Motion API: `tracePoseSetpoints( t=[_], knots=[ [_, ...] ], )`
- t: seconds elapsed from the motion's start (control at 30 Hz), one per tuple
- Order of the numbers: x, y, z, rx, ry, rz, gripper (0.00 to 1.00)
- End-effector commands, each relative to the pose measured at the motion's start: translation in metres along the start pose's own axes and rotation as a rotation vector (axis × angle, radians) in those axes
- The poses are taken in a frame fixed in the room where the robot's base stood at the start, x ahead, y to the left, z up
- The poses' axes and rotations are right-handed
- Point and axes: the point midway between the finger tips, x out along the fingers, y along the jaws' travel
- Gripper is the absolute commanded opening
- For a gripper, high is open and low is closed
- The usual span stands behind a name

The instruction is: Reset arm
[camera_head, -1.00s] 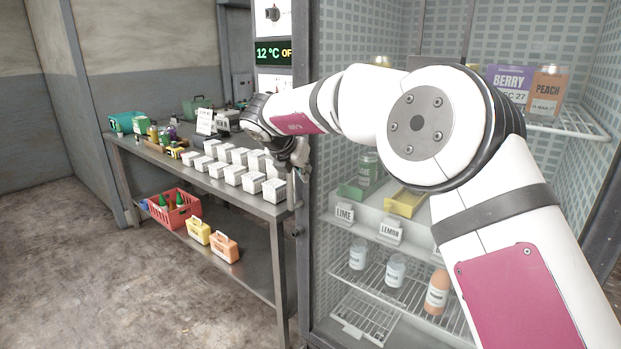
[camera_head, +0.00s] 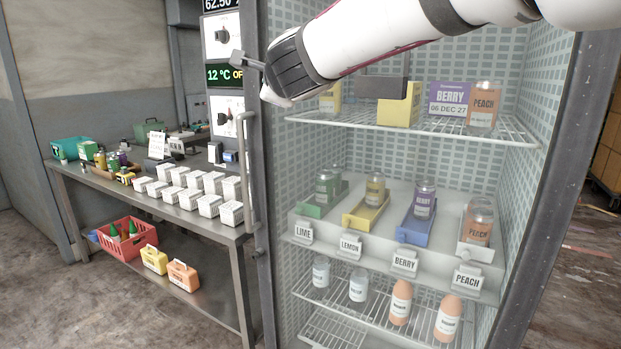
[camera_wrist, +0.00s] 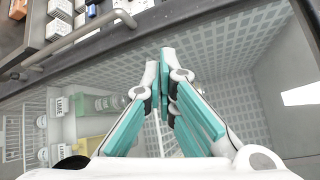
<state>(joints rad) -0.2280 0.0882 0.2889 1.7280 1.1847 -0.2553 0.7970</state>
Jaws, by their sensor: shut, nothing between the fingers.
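Inside the freezer are a wire shelf (camera_head: 440,127) and labelled lime, lemon, berry and peach bins, with bottles below. A vertical handle (camera_head: 246,175) stands at the freezer's left edge. A steel table (camera_head: 225,232) with white boxes is left.

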Motion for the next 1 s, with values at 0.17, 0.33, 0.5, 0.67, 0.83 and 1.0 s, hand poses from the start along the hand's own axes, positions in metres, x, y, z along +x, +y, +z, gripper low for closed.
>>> tracePoseSetpoints(
  t=[0.17,0.33,0.5,0.67,0.83,1.0],
  knots=[
    [-0.08,0.022,-0.029,-0.514,-0.103,0.134,0.0],
    [-0.162,0.075,-0.084,-0.947,-0.172,0.346,0.0],
    [-0.245,0.131,-0.146,-1.256,-0.235,0.588,0.0],
    [-0.32,0.179,-0.201,-1.452,-0.303,0.821,0.0],
    [-0.38,0.214,-0.24,-1.562,-0.369,1.008,0.0],
    [-0.405,0.228,-0.255,-1.599,-0.402,1.089,0.0]
  ],
)
